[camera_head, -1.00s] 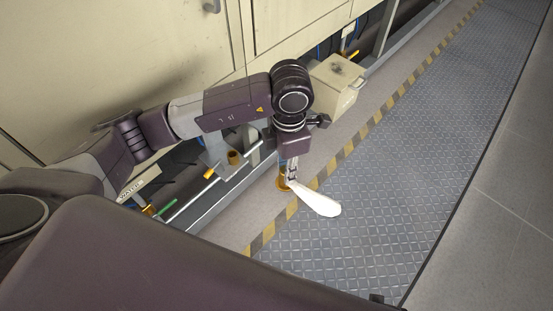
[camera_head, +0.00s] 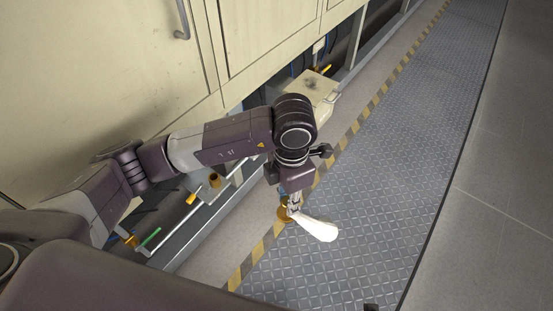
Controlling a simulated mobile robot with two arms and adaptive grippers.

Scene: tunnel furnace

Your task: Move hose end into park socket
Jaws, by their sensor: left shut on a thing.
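My left gripper (camera_head: 294,200) is shut on the hose end, a brass-coloured fitting (camera_head: 285,214) with a white hose piece (camera_head: 318,229) sticking out to the lower right. It is held over the striped floor edge, clear of the furnace side. A brass-coloured cup (camera_head: 214,180) on a bracket beside the furnace, left of the gripper, looks like the park socket. My forearm passes just above it in the picture. The gripper's fingertips are small and partly hidden by the fitting. My right gripper is not in view.
Beige furnace panels (camera_head: 110,60) with a handle (camera_head: 182,20) fill the upper left. A beige box (camera_head: 318,88) stands behind my wrist. A metal rail (camera_head: 190,228) and a green-handled part (camera_head: 150,238) lie low on the left.

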